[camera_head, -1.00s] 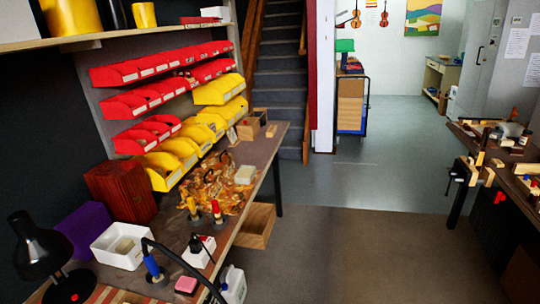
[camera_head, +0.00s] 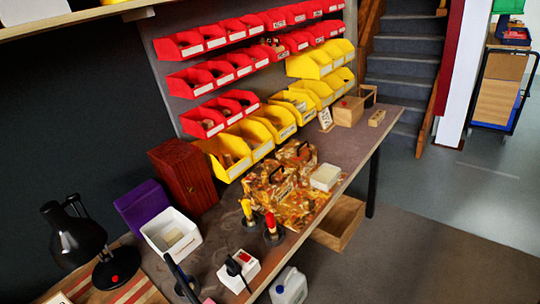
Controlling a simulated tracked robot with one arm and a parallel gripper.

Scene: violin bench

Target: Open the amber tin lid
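An amber-and-brown mottled patch (camera_head: 290,190) lies on the bench (camera_head: 222,216), with box-like shapes of the same pattern and dark handle-like arcs on it. I cannot tell which of these, if any, is the amber tin, or whether a lid is shut. A pale block (camera_head: 325,177) sits at its right side. My gripper is not in view.
Red-handled (camera_head: 271,222) and yellow-handled (camera_head: 246,209) tools stand at the patch's near edge. A white box (camera_head: 170,236), purple box (camera_head: 142,208), dark red box (camera_head: 184,174) and black lamp (camera_head: 78,238) are left. Yellow bins (camera_head: 252,140) hang behind.

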